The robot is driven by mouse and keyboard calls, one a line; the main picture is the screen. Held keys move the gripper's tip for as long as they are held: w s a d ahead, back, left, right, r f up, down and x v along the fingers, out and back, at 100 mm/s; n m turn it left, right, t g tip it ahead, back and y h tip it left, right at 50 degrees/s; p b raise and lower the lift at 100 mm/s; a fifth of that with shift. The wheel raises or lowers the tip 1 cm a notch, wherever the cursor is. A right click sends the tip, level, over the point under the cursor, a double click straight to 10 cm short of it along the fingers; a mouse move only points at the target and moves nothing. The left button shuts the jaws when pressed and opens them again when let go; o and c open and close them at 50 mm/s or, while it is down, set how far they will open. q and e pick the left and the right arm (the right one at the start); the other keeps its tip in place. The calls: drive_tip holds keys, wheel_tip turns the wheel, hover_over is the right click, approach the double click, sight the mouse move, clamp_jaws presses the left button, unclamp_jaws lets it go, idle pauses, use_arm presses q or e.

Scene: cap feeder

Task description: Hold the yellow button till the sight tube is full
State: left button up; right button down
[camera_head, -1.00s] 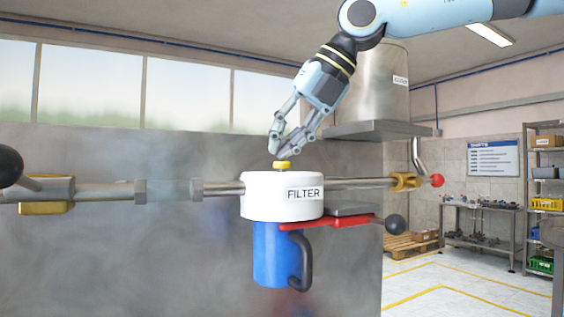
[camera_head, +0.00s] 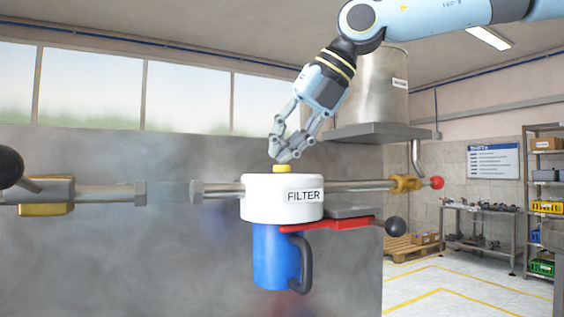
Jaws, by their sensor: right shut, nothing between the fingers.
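The yellow button (camera_head: 282,169) sits on top of the white filter housing (camera_head: 262,200), marked FILTER, in the middle of the head view. My right gripper (camera_head: 284,159) comes down from the upper right with its fingers shut and empty. Its fingertips are right at the top of the button and appear to touch it. I cannot tell how far the button is pressed. Between two pipe ends at the left is a faint, see-through bluish stretch (camera_head: 168,193), which may be the sight tube. Its fill level cannot be made out. My left gripper is not in view.
A blue cup-shaped body (camera_head: 270,258) with a dark handle hangs under the filter. A red lever (camera_head: 335,224) with a black knob (camera_head: 396,227) sticks out right. A red-knobbed yellow valve (camera_head: 404,184) is on the right pipe. A grey panel stands behind.

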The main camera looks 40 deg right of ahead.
idle(0.3)
drive_tip(key=shift+r+p, duration=0.7)
drive_tip(key=shift+r, duration=0.2)
drive_tip(key=shift+r, duration=0.1)
wheel_tip(320, 180, up, 5)
drive_tip(key=p, duration=0.4)
drive_tip(key=shift+f, duration=0.2)
